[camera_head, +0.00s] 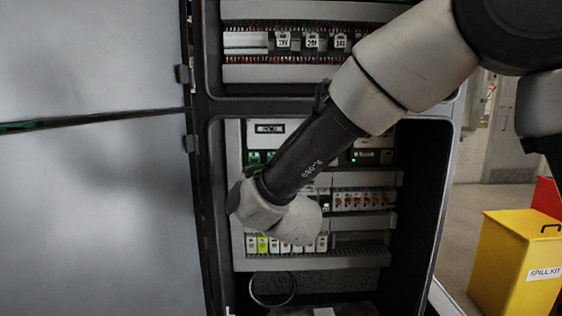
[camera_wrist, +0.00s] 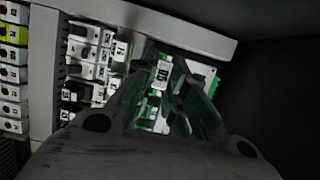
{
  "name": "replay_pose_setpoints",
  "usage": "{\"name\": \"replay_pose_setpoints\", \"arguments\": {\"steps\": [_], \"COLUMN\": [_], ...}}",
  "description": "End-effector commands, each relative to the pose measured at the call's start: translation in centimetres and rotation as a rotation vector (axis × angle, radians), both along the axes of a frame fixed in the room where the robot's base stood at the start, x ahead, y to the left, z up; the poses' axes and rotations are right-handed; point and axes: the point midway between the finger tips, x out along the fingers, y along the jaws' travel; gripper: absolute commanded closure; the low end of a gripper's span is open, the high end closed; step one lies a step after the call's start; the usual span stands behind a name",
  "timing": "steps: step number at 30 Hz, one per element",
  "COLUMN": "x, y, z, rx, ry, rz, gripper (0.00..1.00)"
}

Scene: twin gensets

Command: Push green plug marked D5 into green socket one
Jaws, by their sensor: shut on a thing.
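In the wrist view, my gripper (camera_wrist: 165,98) is shut on the green plug marked D5 (camera_wrist: 162,76); its white label shows between the fingers. Green and white connector parts (camera_wrist: 209,80) lie just beyond the fingertips. I cannot tell which is socket one, or whether the plug touches it. In the head view, my forearm and wrist reach into the open cabinet and hide the gripper and plug. Two green connectors (camera_head: 254,157) show under a small display left of my arm.
The cabinet's grey door (camera_head: 95,200) stands open at left. Rows of breakers (camera_head: 362,199) and white and yellow terminal modules (camera_head: 262,244) lie close around my wrist. A grey duct (camera_wrist: 190,35) borders the wrist view's work area. A yellow spill kit bin (camera_head: 515,260) stands at right.

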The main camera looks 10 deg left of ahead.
Motion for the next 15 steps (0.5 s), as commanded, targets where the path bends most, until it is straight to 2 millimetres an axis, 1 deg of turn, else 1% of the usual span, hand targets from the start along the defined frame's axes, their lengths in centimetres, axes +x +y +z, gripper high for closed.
{"name": "replay_pose_setpoints", "arguments": {"steps": [5, 15], "x": [-0.21, -0.09], "y": [0.75, 0.81], "z": [0.44, 0.45], "rx": [0.000, 0.000], "ry": [0.000, 0.000], "rz": [0.002, 0.001], "gripper": [1.00, 1.00]}}
